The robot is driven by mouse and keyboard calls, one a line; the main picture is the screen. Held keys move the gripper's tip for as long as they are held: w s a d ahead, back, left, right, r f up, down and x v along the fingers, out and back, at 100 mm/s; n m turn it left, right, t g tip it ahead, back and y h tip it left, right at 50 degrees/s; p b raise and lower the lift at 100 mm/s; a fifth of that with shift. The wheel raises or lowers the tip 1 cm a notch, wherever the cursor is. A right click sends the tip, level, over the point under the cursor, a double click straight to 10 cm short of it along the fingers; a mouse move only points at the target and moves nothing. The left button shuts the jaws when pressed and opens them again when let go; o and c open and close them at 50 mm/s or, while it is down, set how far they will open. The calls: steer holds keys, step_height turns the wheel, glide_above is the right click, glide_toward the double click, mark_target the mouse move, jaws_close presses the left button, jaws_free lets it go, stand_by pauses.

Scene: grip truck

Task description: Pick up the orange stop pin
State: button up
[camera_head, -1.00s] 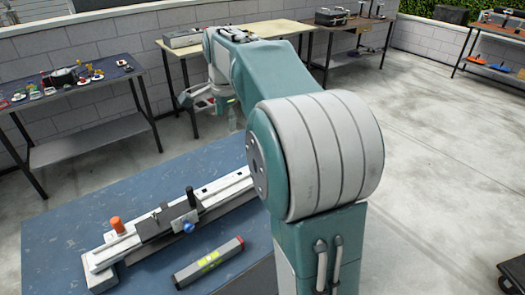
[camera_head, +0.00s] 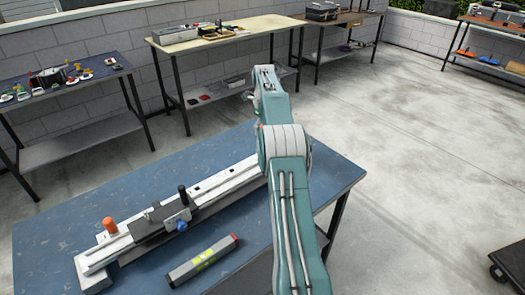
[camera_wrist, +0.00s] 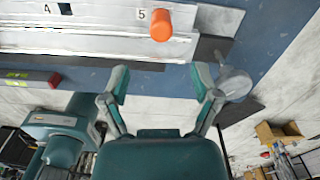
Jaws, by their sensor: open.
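In the wrist view the orange stop pin (camera_wrist: 161,25) sits beside the mark "5" on the rail, top centre. My gripper (camera_wrist: 160,82) is open and empty, its two fingers spread below the pin in the picture and apart from it. In the head view my arm stretches over the right end of the rail, and my gripper is mostly hidden.
A grey bar with a yellow-green label (camera_head: 203,261) lies in front. Other benches stand along the wall. The blue bench top (camera_head: 60,215) is clear at left.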

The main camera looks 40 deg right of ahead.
step_height(320, 180, down, 5)
steer(key=shift+a+r, duration=0.1)
steer(key=shift+r, duration=0.05)
steer(key=f, duration=0.5)
steer(key=shift+w+f, duration=0.15)
steer(key=shift+w, duration=0.25)
jaws_close()
